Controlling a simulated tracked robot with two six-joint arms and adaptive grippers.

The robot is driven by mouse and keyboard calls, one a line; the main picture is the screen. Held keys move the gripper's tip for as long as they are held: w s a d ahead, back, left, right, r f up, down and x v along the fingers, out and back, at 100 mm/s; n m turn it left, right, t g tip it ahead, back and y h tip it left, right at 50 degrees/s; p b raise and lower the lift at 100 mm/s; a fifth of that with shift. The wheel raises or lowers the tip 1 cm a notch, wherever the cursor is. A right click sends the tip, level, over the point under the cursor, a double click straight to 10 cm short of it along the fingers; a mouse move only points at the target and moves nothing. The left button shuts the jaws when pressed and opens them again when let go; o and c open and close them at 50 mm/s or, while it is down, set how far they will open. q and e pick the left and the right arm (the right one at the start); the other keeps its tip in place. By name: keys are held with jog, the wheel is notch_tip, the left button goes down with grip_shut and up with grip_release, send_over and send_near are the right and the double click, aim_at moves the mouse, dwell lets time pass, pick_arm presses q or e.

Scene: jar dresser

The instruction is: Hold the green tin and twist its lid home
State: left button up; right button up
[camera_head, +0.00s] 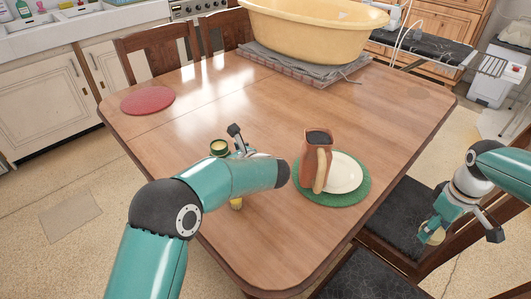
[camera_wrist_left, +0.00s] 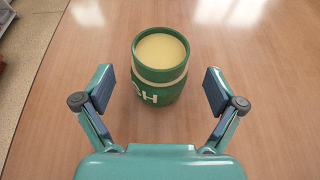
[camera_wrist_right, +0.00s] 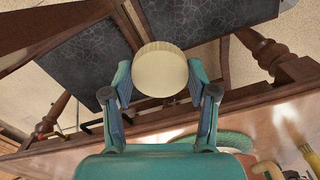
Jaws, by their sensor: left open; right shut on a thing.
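The green tin (camera_wrist_left: 160,68) stands upright on the wooden table, with a pale top surface and white lettering on its side. In the head view the tin (camera_head: 219,147) shows just beyond my left arm. My left gripper (camera_wrist_left: 162,90) is open, its fingers on either side of the tin and apart from it. My right gripper (camera_wrist_right: 160,90) is shut on a round cream lid (camera_wrist_right: 160,70). In the head view my right gripper (camera_head: 434,228) holds the lid (camera_head: 431,236) off the table's right side, above a chair.
A brown jug (camera_head: 317,160) and white plate (camera_head: 345,174) are on a green mat (camera_head: 330,201), right of the tin. A red mat (camera_head: 147,100) lies far left. A yellow tub (camera_head: 310,35) stands at the back. Dark chairs (camera_head: 397,215) flank the right edge. The table's middle is clear.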

aim_at(219, 146)
pick_arm(q)
jog(key=shift+x, duration=1.35)
jog(key=shift+r, duration=0.1)
jog(key=c, duration=1.5)
jog(key=shift+r, duration=0.1)
pick_arm(e)
notch_tip(219, 146, up, 3)
jog(key=p, duration=0.3)
jog(key=shift+r, duration=0.1)
pick_arm(q)
notch_tip(219, 146, up, 20)
jog(key=shift+f, duration=0.15)
